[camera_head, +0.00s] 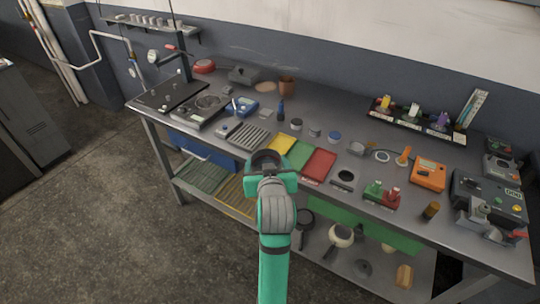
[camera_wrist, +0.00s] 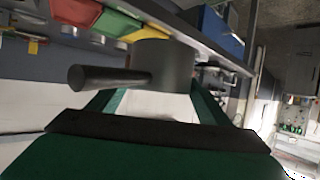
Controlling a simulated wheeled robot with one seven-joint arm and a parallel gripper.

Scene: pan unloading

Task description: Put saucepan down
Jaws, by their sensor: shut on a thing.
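The saucepan is a dark round pot (camera_head: 267,159) at the front edge of the workbench in the head view. The wrist view shows its grey body (camera_wrist: 165,65) and its dark handle (camera_wrist: 105,79) pointing left. My gripper (camera_head: 269,177) is shut on the saucepan, with its green fingers (camera_wrist: 150,102) on either side in the wrist view. The exact grip contact is hidden. The pan is close to the yellow (camera_head: 281,145), green (camera_head: 299,154) and red (camera_head: 319,165) mats. I cannot tell whether it touches the bench.
The workbench (camera_head: 345,130) is crowded. A grey ribbed plate (camera_head: 249,136) lies left of the mats and a black round item (camera_head: 345,177) to their right. More pans (camera_head: 341,235) are on the lower shelf.

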